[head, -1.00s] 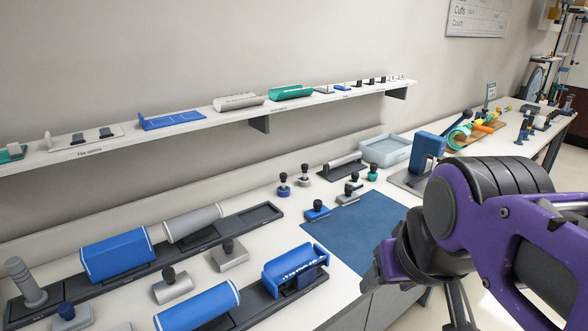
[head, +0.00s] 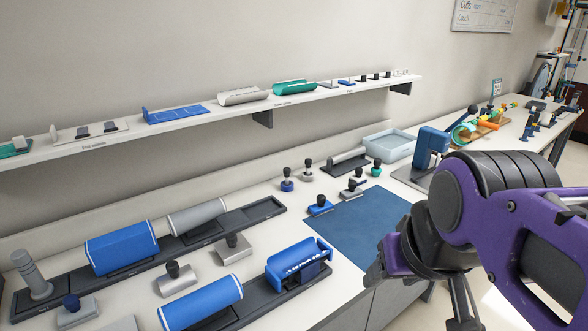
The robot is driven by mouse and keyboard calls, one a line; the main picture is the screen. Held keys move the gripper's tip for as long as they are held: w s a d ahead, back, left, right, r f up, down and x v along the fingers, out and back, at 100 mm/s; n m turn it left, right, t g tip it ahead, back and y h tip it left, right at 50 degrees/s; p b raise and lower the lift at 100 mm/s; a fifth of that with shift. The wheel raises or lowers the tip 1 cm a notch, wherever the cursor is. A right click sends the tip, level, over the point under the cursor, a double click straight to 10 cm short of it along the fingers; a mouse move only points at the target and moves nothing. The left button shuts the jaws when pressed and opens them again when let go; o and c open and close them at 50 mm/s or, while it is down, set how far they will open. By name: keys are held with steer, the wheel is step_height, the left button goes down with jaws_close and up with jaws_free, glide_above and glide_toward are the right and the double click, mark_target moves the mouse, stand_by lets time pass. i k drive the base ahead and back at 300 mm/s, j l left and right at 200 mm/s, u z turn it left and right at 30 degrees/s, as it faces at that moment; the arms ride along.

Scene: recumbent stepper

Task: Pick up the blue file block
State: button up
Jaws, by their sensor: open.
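Several blue pieces are in the head view, and I cannot tell for sure which one is the blue file block. A small blue block with a black knob (head: 320,207) stands at the back left edge of the blue mat (head: 358,228). Larger blue rounded pieces lie at the left (head: 122,247) and front (head: 200,303), and another blue piece (head: 298,259) sits on a dark rail.
Grey knobbed blocks (head: 233,247) stand between the dark rails (head: 262,212). A pale blue tray (head: 388,147) and a blue stand (head: 430,148) are behind the mat. A wall shelf (head: 270,103) runs above the bench. Most of the mat is clear.

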mark_target(322, 206)
steer(key=i+l+u, duration=0.1)
steer(key=u, duration=0.55)
steer(key=i+l+u, duration=0.2)
steer(key=l, duration=0.2)
steer(key=l+u, duration=0.2)
steer(key=l, duration=0.2)
